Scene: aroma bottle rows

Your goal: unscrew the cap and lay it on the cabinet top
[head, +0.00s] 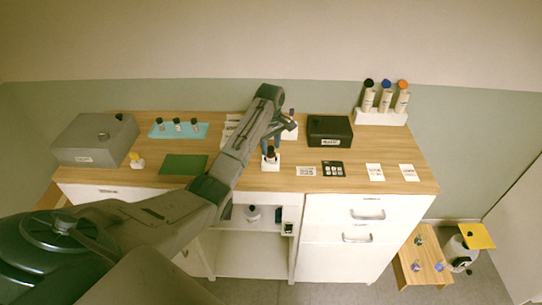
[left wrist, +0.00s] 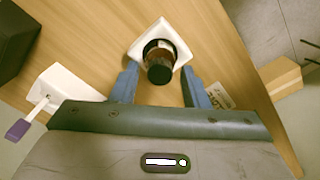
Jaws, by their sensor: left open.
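A dark amber bottle (head: 271,153) with a black cap (left wrist: 159,72) stands upright in a small white square holder (head: 271,167) near the front of the wooden cabinet top (head: 240,181). In the left wrist view the white holder (left wrist: 140,46) shows around the bottle. My left gripper (head: 270,143) reaches down over the bottle. In the left wrist view its two blue fingers (left wrist: 160,79) are apart, one on each side of the cap, with gaps showing. The cap is on the bottle. My right gripper is not in view.
A white holder with a purple-topped item (left wrist: 19,128) stands close beside the left gripper. A black box (head: 330,131), white cards (head: 375,172), a green mat (head: 183,165), a teal tray (head: 157,131) and a grey box (head: 92,142) lie around. The wood left of the bottle is bare.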

